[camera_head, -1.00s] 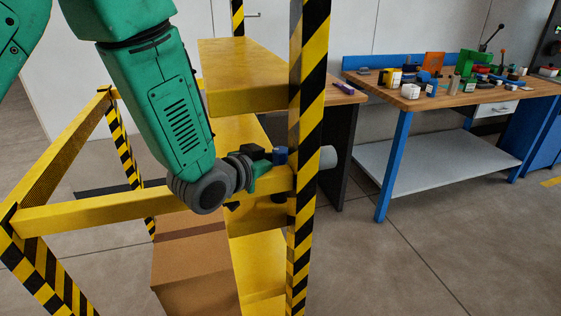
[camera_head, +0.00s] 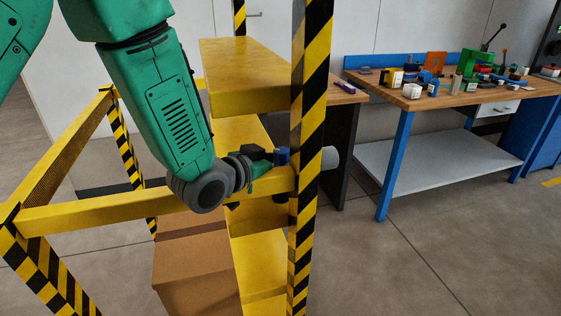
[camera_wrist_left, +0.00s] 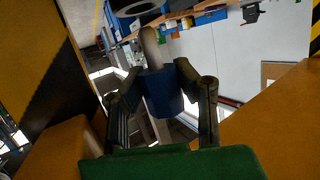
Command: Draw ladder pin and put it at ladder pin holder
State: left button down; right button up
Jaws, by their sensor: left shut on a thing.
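The ladder pin has a blue grip (camera_head: 282,156) and a pale grey rod (camera_head: 329,158). The rod shows on the right side of the black-and-yellow post (camera_head: 310,100), which hides the part between. My left gripper (camera_head: 275,164) is shut on the blue grip, just left of the post. In the left wrist view the two fingers of the gripper (camera_wrist_left: 160,88) stand on either side of the blue grip (camera_wrist_left: 164,94), with the rounded grey rod (camera_wrist_left: 150,48) pointing away. I cannot tell how the pin sits in the frame. The pin holder is not identifiable. My right gripper is not in view.
Yellow ladder steps (camera_head: 243,58) and a yellow rail (camera_head: 110,211) closely surround my left forearm. A cardboard box (camera_head: 195,280) stands below. A workbench (camera_head: 460,98) with several parts stands at the right. The floor in front of it is clear.

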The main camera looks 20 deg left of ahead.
aim_at(282, 180)
pick_arm(q)
jog(key=shift+f, duration=0.2)
dwell(0.3)
jog(key=shift+f+b, duration=1.5)
jog(key=shift+f, duration=0.4)
jog(key=shift+r, duration=0.1)
jog(key=shift+r, duration=0.1)
jog(key=shift+r+p, duration=1.7)
jog(key=shift+r, duration=0.05)
jog(key=shift+f, duration=0.15)
